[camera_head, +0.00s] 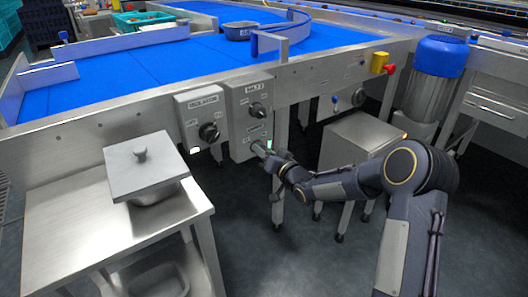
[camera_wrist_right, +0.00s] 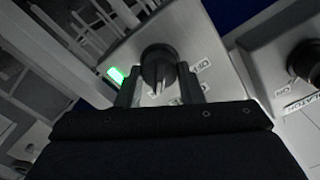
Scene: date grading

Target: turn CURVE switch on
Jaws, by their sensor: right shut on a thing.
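A grey control box (camera_head: 238,121) hangs on the conveyor's front side, with an upper black rotary knob (camera_head: 258,108) and a lower switch that my right gripper mostly hides. My right gripper (camera_head: 263,148) is at this lower switch. In the right wrist view its two fingers (camera_wrist_right: 160,90) are shut on a black rotary knob (camera_wrist_right: 158,62), one on each side. A green lamp (camera_wrist_right: 116,75) glows beside the knob; it also shows in the head view (camera_head: 269,144). Small white labels (camera_wrist_right: 201,65) sit beside the knob. I cannot read CURVE on any label. My left gripper is out of view.
Left of it is a second grey box (camera_head: 192,112) with a black knob (camera_head: 208,131) and a lit white lamp. A steel table (camera_head: 60,215) with a lidded pot (camera_head: 145,167) stands at the lower left. A steel cabinet (camera_head: 350,145) stands behind my right arm.

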